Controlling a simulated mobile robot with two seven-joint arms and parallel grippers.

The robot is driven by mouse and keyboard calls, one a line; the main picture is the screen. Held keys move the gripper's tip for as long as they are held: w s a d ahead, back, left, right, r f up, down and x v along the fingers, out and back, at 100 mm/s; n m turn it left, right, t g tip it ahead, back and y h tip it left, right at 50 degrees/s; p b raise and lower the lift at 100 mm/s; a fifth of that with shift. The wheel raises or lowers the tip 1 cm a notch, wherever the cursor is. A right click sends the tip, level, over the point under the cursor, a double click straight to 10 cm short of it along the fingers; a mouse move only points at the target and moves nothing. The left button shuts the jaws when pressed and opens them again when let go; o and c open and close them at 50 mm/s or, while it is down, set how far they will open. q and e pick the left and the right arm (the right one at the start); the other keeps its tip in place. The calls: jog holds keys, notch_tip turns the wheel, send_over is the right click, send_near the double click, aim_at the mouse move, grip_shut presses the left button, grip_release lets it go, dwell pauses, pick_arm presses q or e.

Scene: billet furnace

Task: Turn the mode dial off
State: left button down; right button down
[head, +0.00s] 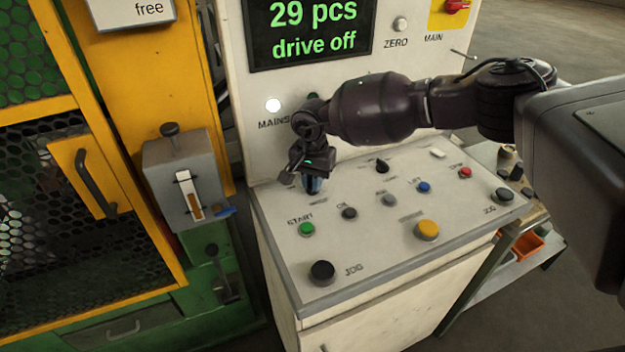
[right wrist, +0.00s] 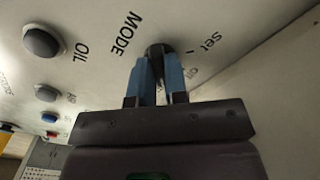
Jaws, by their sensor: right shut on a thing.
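The mode dial (right wrist: 155,49) is a black knob on the white console, beside the printed word MODE in the right wrist view. My right gripper (right wrist: 160,72) has its two blue fingers shut on the dial, one on each side. In the head view my right gripper (head: 313,186) reaches down to the back left of the sloping console (head: 330,255) and hides the dial. A "Set" label shows beside the dial in the wrist view; another label is partly hidden by a finger. My left gripper is not in view.
A green START button (head: 307,229), a black OIL button (head: 349,213) and a second black knob (head: 382,166) sit near the gripper. The upright panel with a display (head: 310,30) reading "29 pcs drive off" rises behind. A yellow-framed mesh guard (head: 80,200) stands left.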

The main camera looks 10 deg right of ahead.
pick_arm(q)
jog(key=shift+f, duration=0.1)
pick_arm(e)
jog(key=shift+f+n+b, duration=0.2)
jog(key=shift+n+b, duration=0.4)
jog(key=n+b, duration=0.3)
jog(key=n, duration=0.1)
jog(key=shift+n+b, duration=0.3)
jog(key=shift+b, duration=0.1)
jog(key=shift+n, duration=0.4)
jog(key=shift+n+b, duration=0.75)
jog(key=shift+n, duration=0.05)
jog(key=shift+r, duration=0.1)
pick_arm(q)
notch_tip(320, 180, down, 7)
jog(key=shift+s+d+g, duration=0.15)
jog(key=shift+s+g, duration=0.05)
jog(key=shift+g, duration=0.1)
pick_arm(e)
jog(key=shift+r+n, duration=0.1)
jog(key=shift+n, duration=0.2)
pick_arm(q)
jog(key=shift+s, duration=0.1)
